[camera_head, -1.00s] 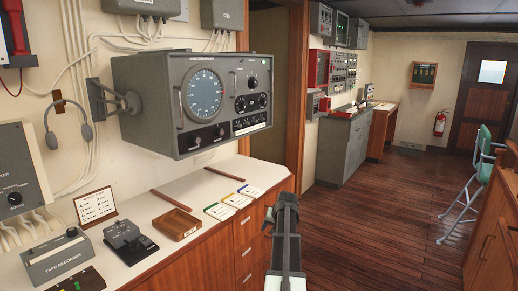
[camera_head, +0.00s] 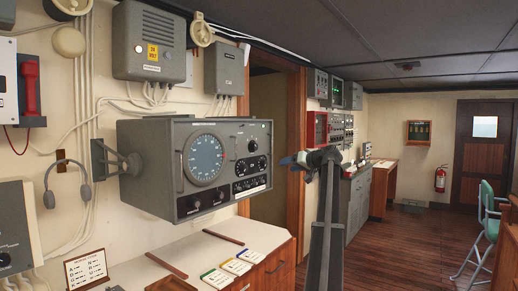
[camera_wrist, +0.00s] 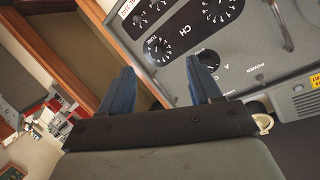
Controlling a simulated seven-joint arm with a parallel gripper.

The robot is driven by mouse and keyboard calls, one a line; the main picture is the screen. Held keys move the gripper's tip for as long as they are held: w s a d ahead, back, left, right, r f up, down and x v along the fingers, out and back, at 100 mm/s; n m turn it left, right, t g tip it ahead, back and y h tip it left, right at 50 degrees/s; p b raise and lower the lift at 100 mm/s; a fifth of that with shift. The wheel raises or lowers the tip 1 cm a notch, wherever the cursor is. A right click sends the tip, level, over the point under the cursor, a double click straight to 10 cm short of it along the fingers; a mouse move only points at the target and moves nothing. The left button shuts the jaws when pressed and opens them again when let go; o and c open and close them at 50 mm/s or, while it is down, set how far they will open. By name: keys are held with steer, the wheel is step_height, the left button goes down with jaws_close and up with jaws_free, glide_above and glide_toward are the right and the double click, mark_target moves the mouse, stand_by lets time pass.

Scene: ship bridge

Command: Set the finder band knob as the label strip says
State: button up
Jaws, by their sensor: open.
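The finder (camera_head: 160,185) is a grey wall-mounted box with a round blue-green dial (camera_head: 205,158). Right of its dial are an upper dark knob (camera_head: 252,145) and two scaled knobs, one of them at the left (camera_head: 240,168). A dark strip with white marks (camera_head: 250,184) runs below them; its writing is too small to read.
Below the finder, the white counter (camera_head: 195,255) holds coloured cards (camera_head: 225,270) and a lettered card (camera_head: 86,270). A headset (camera_head: 67,180) hangs at the left. A wooden door frame (camera_head: 297,150) stands behind my gripper.

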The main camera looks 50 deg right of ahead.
mark_target(256, 146)
step_height(256, 146, up, 7)
steer(key=w+n+t+y, duration=0.2)
steer(key=n+t+y, duration=0.1)
steer(key=n, duration=0.5)
steer(key=w, duration=1.4)
steer(key=shift+w+a, duration=0.1)
steer(key=shift+a, duration=0.15)
steer(key=shift+c, duration=0.4)
steer(key=c, duration=0.9)
steer(key=shift+c, duration=0.2)
